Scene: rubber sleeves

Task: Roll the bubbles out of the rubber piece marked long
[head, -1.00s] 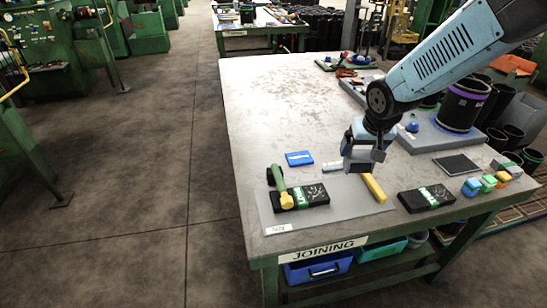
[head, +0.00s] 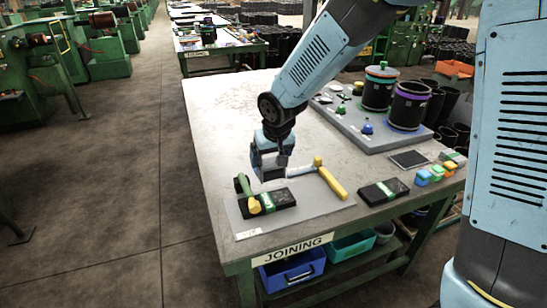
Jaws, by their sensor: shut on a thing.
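A black rubber piece with a green label (head: 283,198) lies on the grey mat (head: 312,204) at the table's front left. A second black piece with a green label (head: 376,194) lies to its right, off the mat. Neither label can be read.
A raised grey board (head: 350,130) with two black sleeves (head: 408,108) stands at the back right. Small coloured blocks (head: 430,174) and a dark flat pad (head: 408,159) are at the right edge. The table's left back (head: 220,110) is clear.

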